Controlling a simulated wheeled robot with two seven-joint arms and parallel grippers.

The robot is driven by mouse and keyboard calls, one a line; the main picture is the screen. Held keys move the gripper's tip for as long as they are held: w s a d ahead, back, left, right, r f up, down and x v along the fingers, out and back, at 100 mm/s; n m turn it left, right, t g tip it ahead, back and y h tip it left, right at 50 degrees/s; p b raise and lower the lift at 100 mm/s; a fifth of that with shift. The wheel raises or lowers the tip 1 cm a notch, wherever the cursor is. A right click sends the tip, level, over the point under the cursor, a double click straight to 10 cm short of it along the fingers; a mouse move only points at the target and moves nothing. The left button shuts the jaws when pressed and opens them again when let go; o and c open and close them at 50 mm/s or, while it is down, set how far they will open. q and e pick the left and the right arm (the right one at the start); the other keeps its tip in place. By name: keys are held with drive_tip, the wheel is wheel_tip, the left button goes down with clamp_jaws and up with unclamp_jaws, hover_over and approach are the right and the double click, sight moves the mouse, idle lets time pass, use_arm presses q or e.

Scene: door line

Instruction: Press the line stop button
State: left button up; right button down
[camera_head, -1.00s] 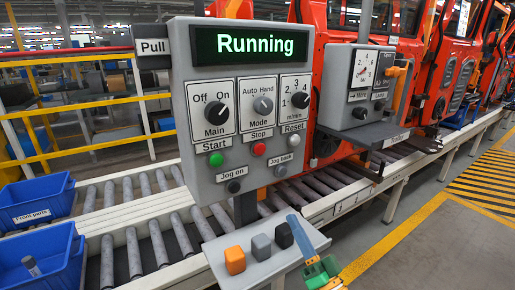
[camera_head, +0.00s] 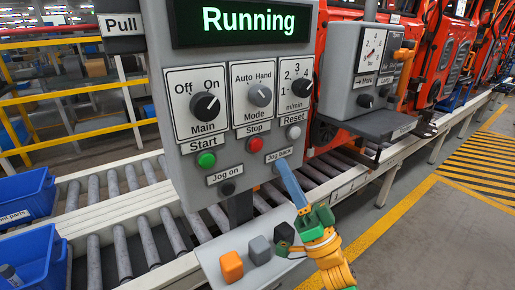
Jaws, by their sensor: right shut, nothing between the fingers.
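The red Stop button (camera_head: 256,144) sits on the grey control panel (camera_head: 185,125), under the "Stop" label and between the green Start button (camera_head: 206,159) and the white Reset button (camera_head: 293,132). The panel's display (camera_head: 240,21) reads "Running". My right gripper (camera_head: 283,167) is shut and empty, its blue fingers pointing up at the panel's lower right. Its tip is just under the "Jog back" label (camera_head: 278,155), below and right of the Stop button, and covers the spot under that label. I cannot tell whether it touches the panel. My left gripper is not in view.
A small shelf (camera_head: 210,262) under the panel holds orange, grey and black blocks. A second grey box with a gauge (camera_head: 371,50) stands to the right. A roller conveyor (camera_head: 125,250) runs behind, with blue bins (camera_head: 35,255) at left. The floor at right is clear.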

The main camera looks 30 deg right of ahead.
sight(256, 141)
drive_tip(key=shift+w+a+b, duration=0.2)
drive_tip(key=shift+w+b, duration=0.35)
drive_tip(key=shift+w, duration=3.15)
idle(0.6)
drive_tip(key=shift+s+r, duration=0.1)
drive_tip(key=shift+s, duration=0.85)
drive_tip(key=shift+p, duration=0.3)
